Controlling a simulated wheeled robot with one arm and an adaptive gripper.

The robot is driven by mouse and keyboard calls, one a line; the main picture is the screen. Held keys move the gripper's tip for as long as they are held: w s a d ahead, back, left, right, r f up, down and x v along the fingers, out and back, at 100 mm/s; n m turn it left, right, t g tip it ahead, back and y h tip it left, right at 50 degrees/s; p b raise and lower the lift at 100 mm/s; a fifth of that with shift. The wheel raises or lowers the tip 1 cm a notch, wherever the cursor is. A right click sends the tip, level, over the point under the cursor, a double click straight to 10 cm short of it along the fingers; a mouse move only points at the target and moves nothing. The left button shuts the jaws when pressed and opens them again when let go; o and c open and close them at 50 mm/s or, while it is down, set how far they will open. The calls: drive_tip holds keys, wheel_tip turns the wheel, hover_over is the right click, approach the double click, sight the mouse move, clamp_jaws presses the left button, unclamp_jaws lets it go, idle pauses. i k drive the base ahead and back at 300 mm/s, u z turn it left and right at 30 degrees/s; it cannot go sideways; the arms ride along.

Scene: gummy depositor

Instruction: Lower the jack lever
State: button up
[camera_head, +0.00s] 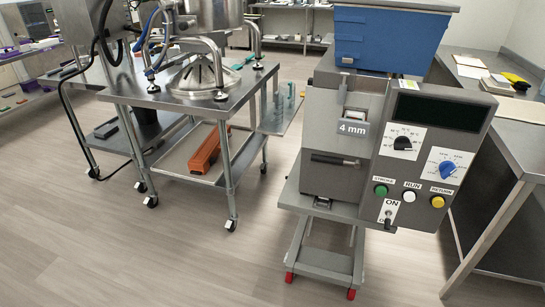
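The depositor (331,131) is a grey machine with a blue hopper (383,40) on top. It stands on a small metal stand (329,257) with red feet. A dark horizontal handle with a bright tip (335,160) sticks out across its front below the "4 mm" label (353,128). A small metal part (322,203) shows at the base of the machine, on the stand's top. I cannot tell for certain which of these is the jack lever. My gripper is not in view.
A control panel (426,150) with knobs, buttons and a switch is right of the machine. A steel cart (190,101) with a kettle-like vessel (206,72) stands left, an orange object (206,150) on its lower shelf. A steel table (518,145) is right. Floor in front-left is clear.

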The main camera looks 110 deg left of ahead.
sight(357, 164)
drive_tip(key=u, duration=4.5)
drive_tip(key=i, duration=0.6)
drive_tip(key=z, duration=0.7)
